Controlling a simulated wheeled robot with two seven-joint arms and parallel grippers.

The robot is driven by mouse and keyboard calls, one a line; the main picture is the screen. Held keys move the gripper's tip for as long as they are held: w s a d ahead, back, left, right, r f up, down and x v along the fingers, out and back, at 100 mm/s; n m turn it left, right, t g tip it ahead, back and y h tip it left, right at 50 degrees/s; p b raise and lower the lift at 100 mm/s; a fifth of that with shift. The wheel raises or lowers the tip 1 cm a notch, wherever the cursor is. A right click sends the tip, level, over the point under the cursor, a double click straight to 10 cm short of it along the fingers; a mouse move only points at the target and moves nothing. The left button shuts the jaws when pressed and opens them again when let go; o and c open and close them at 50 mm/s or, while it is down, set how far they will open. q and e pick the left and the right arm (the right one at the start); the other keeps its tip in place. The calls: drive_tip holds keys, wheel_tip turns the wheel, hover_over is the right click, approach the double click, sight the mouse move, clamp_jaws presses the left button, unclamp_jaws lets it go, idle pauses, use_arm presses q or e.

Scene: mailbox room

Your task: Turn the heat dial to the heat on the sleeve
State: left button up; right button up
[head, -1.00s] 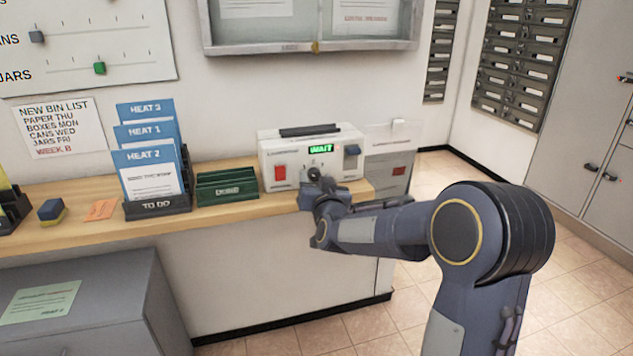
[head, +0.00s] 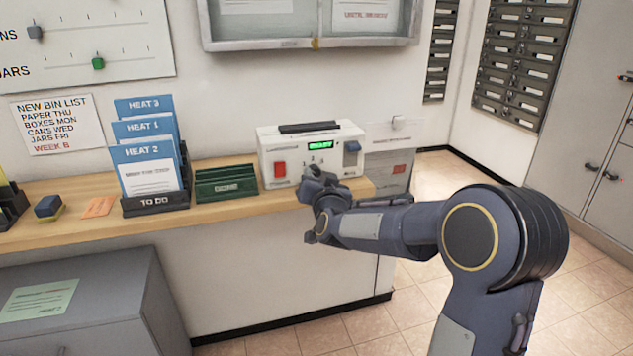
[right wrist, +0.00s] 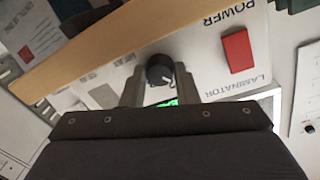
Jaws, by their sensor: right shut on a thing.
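The laminator (head: 340,148) stands on the wooden counter with a lit green display (head: 320,146); its word is small but looks like READY. In the right wrist view its black heat dial (right wrist: 158,70), with a white pointer line, sits between my fingers. My right gripper (head: 316,176) is shut on the dial and covers most of it in the head view. Blue sleeves marked HEAT 2 (head: 150,168), HEAT 1 (head: 143,130) and HEAT 3 (head: 142,106) stand in the TO DO holder (head: 156,204), HEAT 2 in front. My left gripper is not in view.
An empty green tray (head: 227,183) stands beside the laminator. The counter edge (head: 240,210) runs below my gripper.

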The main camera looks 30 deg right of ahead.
drive_tip(key=m+b, duration=0.2)
drive_tip(key=m, duration=0.1)
drive_tip(key=shift+d+f+b, duration=0.1)
drive_tip(key=shift+f+b, duration=0.05)
drive_tip(key=shift+b, duration=0.15)
drive_tip(key=m+b, duration=0.3)
drive_tip(key=m, duration=0.2)
drive_tip(key=shift+m+y, duration=0.3)
drive_tip(key=shift+y, duration=0.1)
drive_tip(key=m+b, duration=0.2)
drive_tip(key=m, duration=0.2)
drive_tip(key=shift+g+b, duration=0.3)
drive_tip(key=shift+r+m+y+b, duration=0.1)
drive_tip(key=shift+m+y+b, duration=0.3)
drive_tip(key=shift+m, duration=0.65)
drive_tip(key=shift+r+m+y+b, duration=0.1)
drive_tip(key=shift+m+b, duration=0.5)
drive_tip(key=shift+m, duration=0.45)
drive_tip(key=shift+d, duration=0.1)
drive_tip(key=o, duration=1)
drive_tip(key=shift+c, duration=0.2)
drive_tip(key=shift+s+r, duration=0.1)
